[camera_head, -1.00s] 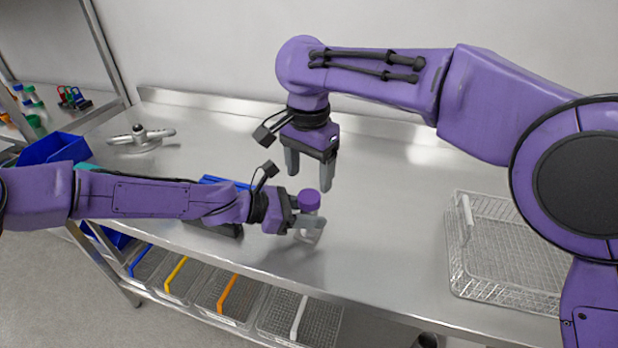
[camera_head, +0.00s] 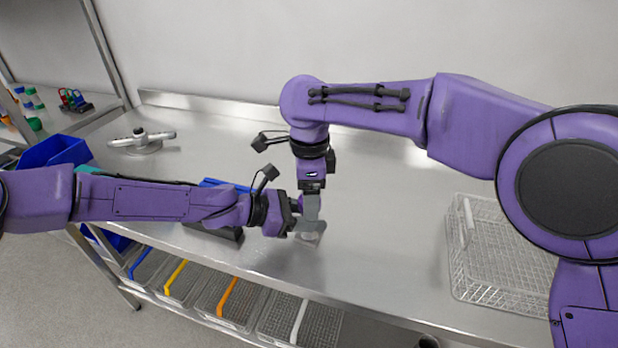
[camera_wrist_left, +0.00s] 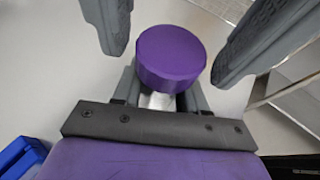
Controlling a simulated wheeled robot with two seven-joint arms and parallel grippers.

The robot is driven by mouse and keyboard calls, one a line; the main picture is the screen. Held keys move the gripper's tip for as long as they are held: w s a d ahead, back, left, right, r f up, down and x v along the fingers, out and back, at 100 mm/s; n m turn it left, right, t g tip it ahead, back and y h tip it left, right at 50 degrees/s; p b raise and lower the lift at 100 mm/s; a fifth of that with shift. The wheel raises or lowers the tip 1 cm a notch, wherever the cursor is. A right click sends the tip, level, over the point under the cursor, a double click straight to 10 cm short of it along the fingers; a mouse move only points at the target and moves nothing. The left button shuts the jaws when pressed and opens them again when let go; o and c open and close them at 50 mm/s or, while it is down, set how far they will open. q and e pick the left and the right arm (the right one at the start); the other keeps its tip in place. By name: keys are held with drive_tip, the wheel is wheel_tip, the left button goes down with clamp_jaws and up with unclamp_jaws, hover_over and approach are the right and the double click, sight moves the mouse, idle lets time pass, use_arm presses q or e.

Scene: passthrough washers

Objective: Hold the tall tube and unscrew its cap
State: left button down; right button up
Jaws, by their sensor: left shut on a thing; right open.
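The tall tube (camera_head: 309,238) is clear and stands upright at the front of the steel bench, mostly hidden in the head view. Its purple cap (camera_wrist_left: 170,58) shows plainly in the left wrist view and is largely covered in the head view. My left gripper (camera_head: 303,221) is shut on the tube below the cap, reaching in from the left. My right gripper (camera_head: 311,208) points down from above at the cap. Its two grey fingers stand open on either side of the cap, with gaps visible in the left wrist view.
A wire basket (camera_head: 458,270) stands on the right of the bench. A dark rack with a blue part (camera_head: 225,183) lies behind my left forearm. A metal device (camera_head: 142,140) and blue bins (camera_head: 55,150) are at the left. The back middle of the bench is clear.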

drive_tip(key=shift+f, duration=0.15)
drive_tip(key=c, duration=1.1)
drive_tip(key=n, duration=0.4)
drive_tip(key=shift+n, duration=0.4)
drive_tip(key=n, duration=0.5)
